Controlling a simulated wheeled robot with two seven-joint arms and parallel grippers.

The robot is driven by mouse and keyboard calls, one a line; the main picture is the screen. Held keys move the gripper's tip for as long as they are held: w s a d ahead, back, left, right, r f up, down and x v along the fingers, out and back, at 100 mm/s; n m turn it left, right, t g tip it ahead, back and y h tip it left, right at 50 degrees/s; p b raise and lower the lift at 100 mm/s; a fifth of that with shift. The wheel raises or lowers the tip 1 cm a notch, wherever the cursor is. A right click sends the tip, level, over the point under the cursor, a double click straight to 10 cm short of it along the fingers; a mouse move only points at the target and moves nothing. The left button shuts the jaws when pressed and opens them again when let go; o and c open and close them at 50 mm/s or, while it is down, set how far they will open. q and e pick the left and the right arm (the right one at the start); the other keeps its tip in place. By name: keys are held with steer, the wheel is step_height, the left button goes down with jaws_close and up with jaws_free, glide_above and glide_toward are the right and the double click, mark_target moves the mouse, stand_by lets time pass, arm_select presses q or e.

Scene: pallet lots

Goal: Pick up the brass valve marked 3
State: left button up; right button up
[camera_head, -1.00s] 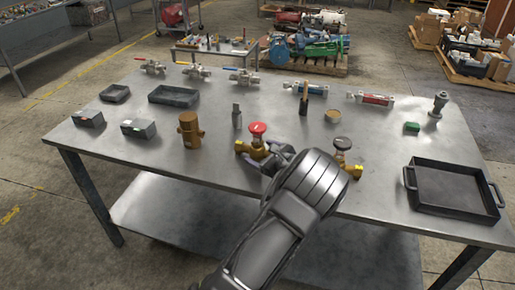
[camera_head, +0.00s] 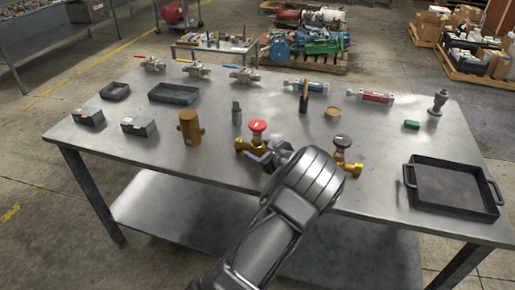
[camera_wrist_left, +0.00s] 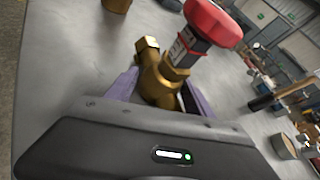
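A brass valve with a red handwheel (camera_head: 257,127) stands near the middle of the table's front part. In the left wrist view the same red-wheeled valve (camera_wrist_left: 160,85) shows a dark block with white labels under its wheel; I cannot read a number there. My left gripper (camera_head: 267,155) is low beside this valve. In the left wrist view its purple fingers (camera_wrist_left: 155,92) stand apart, one on each side of the brass body, and look open. A second brass valve, with a dark handwheel (camera_head: 342,142), stands to the right, partly hidden by my left arm. My right gripper is not in view.
A brown cylindrical fitting (camera_head: 190,130) stands left of the red-wheeled valve, and a grey block-like part (camera_head: 236,114) stands behind it. A black tray (camera_head: 455,210) lies at the table's right.

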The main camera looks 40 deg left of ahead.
arm_select(q)
jaws_close()
stand_by(0.4)
steer(key=shift+r, duration=0.1)
